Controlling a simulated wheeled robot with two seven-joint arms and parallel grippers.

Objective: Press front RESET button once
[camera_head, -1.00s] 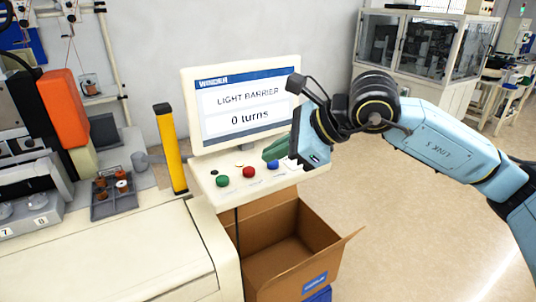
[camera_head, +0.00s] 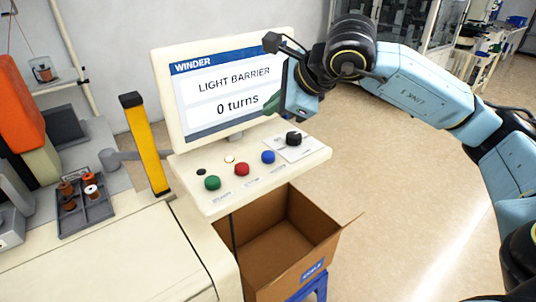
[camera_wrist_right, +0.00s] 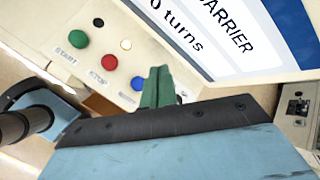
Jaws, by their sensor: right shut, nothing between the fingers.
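The control panel (camera_head: 222,198) below the winder screen carries a green button (camera_head: 212,183), a red button (camera_head: 242,169) and a blue button (camera_head: 268,157) in a row. In the right wrist view, START is by the green button (camera_wrist_right: 78,39) and STOP by the red button (camera_wrist_right: 110,62); the label by the blue button (camera_wrist_right: 138,83) is partly hidden by the fingers. My right gripper (camera_head: 271,105) is shut and empty, with green fingers above the panel in front of the screen's lower right. In the wrist view its fingers (camera_wrist_right: 157,86) show beside the blue button, apparently clear of it. My left gripper is out of view.
The screen (camera_head: 232,90) reads LIGHT BARRIER, 0 turns. A black knob (camera_head: 293,138) stands right of the blue button. A yellow post (camera_head: 146,145) stands left of the panel. An open cardboard box (camera_head: 275,245) is below. Floor at right is clear.

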